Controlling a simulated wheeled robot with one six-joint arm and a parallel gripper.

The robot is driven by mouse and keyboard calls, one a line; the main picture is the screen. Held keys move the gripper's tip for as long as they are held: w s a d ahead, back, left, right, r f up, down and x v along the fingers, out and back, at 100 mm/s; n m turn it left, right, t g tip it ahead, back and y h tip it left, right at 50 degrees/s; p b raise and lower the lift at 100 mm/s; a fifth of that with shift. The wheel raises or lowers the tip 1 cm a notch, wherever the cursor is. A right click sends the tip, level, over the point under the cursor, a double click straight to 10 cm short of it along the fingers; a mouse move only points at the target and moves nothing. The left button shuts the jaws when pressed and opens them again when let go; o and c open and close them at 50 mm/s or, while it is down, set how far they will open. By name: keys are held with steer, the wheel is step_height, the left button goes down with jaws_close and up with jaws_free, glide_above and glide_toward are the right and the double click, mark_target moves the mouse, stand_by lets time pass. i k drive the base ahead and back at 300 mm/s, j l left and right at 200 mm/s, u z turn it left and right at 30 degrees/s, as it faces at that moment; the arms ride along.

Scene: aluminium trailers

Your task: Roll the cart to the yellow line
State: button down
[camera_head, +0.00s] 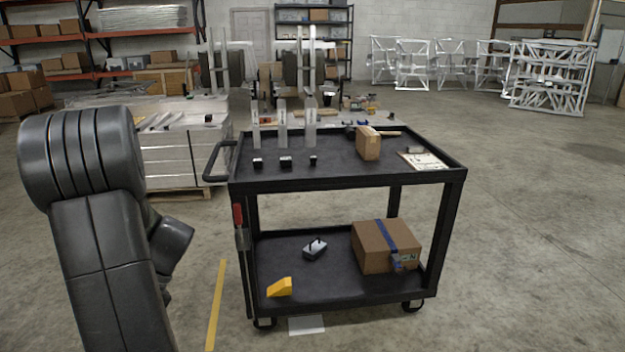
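The black two-shelf cart (350,181) stands upright on the concrete floor in the middle of the view. Its push handle (212,162) sticks out at its left end. A small box (368,143), a clipboard (424,160) and several small dark blocks are on the top shelf. A larger cardboard box (386,246) with a blue band and a yellow wedge (280,287) are on the lower shelf. The yellow line (215,305) runs along the floor just left of the cart. My arm fills the left side; my gripper is not in view.
A pallet stack of metal sheets (184,160) stands behind the handle. A workbench with upright metal parts is behind the cart. White metal frames (550,78) stand at the back right. The floor (540,220) right of the cart is clear. A pale flat piece (306,325) lies by the cart's front.

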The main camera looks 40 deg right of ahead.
mark_target(354, 271)
steer(key=k+z, duration=0.25)
steer(key=z, duration=0.15)
steer(key=k+l+z, duration=0.1)
steer(key=z, duration=0.25)
steer(key=i+l+z, duration=0.25)
steer(key=l, duration=0.25)
steer(key=i+l+z, duration=0.25)
steer(key=l, duration=0.2)
steer(key=i+l+z, duration=0.25)
steer(key=l, duration=0.15)
steer(key=i+l, duration=1.8)
steer(key=l, duration=0.1)
